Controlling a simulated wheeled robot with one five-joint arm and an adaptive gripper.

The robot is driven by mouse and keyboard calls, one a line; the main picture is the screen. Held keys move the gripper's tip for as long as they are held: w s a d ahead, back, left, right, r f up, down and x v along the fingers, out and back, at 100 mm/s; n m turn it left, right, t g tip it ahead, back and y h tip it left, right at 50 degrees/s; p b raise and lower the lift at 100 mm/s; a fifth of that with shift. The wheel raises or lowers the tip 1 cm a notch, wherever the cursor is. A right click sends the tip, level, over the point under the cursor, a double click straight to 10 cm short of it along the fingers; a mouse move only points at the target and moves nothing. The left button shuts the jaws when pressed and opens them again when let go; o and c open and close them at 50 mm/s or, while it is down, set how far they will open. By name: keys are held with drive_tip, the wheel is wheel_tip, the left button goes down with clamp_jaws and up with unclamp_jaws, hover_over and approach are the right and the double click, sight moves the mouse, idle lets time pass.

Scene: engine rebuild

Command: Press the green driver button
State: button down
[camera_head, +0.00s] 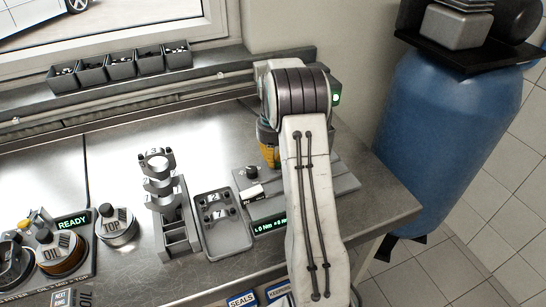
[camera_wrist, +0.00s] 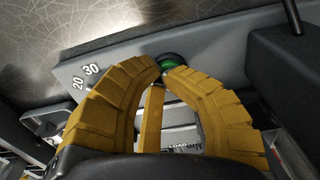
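The green driver button (camera_wrist: 172,61) is a round, shiny dome in a dark ring on the grey driver unit (camera_wrist: 215,50) in the wrist view. My gripper (camera_wrist: 161,72) has yellow fingers that curve together, with their tips right at the near edge of the button. I cannot tell whether they touch it. Nothing shows between the fingertips. In the head view my gripper (camera_head: 268,150) is mostly hidden behind my arm, above the driver unit (camera_head: 345,180). The button is hidden there. The unit's display (camera_head: 270,223) shows green text, partly covered.
In the head view, a grey tray (camera_head: 222,245) and a stand with ring-shaped caps (camera_head: 175,235) are left of the unit. A READY panel (camera_head: 73,221) is farther left. Small bins (camera_head: 121,66) line the sill. A blue drum (camera_head: 445,130) stands right of the bench.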

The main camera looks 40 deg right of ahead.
wheel_tip(320, 180, up, 14)
drive_tip(key=p, duration=0.2)
drive_tip(key=shift+w+p, duration=0.2)
drive_tip(key=shift+p, duration=0.1)
drive_tip(key=shift+f, duration=0.1)
idle(0.7)
drive_tip(key=s+a+r+n+t, duration=0.1)
drive_tip(key=s+a+r+n, duration=0.3)
drive_tip(key=a+n, duration=0.5)
drive_tip(key=s+a+r+n+t, duration=0.1)
drive_tip(key=s+a+r+n, duration=0.2)
drive_tip(key=s+a+n, duration=0.55)
drive_tip(key=s+a+f+n+t, duration=0.1)
drive_tip(key=s+n, duration=0.4)
drive_tip(key=n, duration=0.5)
drive_tip(key=s+a+f+n+t, duration=0.1)
drive_tip(key=s+a+f+n, duration=0.2)
drive_tip(key=s+n, duration=0.3)
drive_tip(key=shift+a+f+n, duration=0.2)
drive_tip(key=shift+a+n, duration=0.4)
drive_tip(key=shift+n, duration=2.15)
